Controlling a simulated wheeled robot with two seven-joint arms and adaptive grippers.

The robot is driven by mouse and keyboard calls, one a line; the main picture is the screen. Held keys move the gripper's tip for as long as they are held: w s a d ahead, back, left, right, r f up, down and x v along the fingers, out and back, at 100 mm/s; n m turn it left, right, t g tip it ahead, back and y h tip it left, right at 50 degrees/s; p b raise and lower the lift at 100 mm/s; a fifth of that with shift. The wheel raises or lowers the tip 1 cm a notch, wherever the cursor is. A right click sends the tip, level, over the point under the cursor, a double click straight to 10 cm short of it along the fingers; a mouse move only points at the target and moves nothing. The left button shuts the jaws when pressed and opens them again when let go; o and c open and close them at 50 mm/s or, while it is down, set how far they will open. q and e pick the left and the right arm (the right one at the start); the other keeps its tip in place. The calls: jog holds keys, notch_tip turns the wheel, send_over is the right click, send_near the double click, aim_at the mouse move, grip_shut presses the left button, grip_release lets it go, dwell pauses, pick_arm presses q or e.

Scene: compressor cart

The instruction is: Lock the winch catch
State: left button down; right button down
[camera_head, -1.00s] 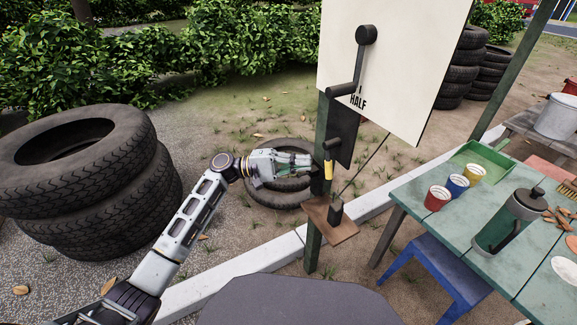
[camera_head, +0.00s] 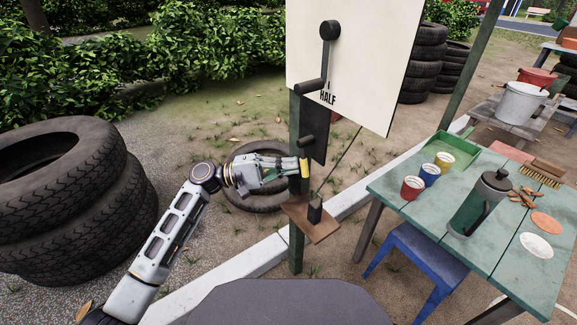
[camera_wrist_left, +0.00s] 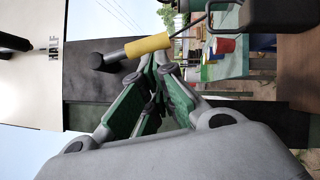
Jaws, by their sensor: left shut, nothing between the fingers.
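In the left wrist view the yellow grip (camera_wrist_left: 148,46) lies across just beyond my fingertips. My left gripper (camera_head: 297,163) is shut and empty, its tips right beside the grip; I cannot tell whether they touch. It also shows in the left wrist view (camera_wrist_left: 157,66) with the fingers together. The winch crank (camera_head: 329,32) is black, its handle pointing down in front of the board marked HALF (camera_head: 365,60). My right gripper is not in view.
A black weight (camera_head: 315,210) hangs on a line over a small wooden shelf (camera_head: 308,225) on the post. A green table (camera_head: 400,190) with cups and a dark flask stands right, a blue stool (camera_head: 420,262) under it. Stacked tires (camera_head: 75,215) stand left.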

pick_arm(q)
jog(key=shift+s+d+f+n+h+p, duration=0.1)
jog(key=shift+s+d+n+h+p, duration=0.2)
jog(key=shift+n, duration=0.2)
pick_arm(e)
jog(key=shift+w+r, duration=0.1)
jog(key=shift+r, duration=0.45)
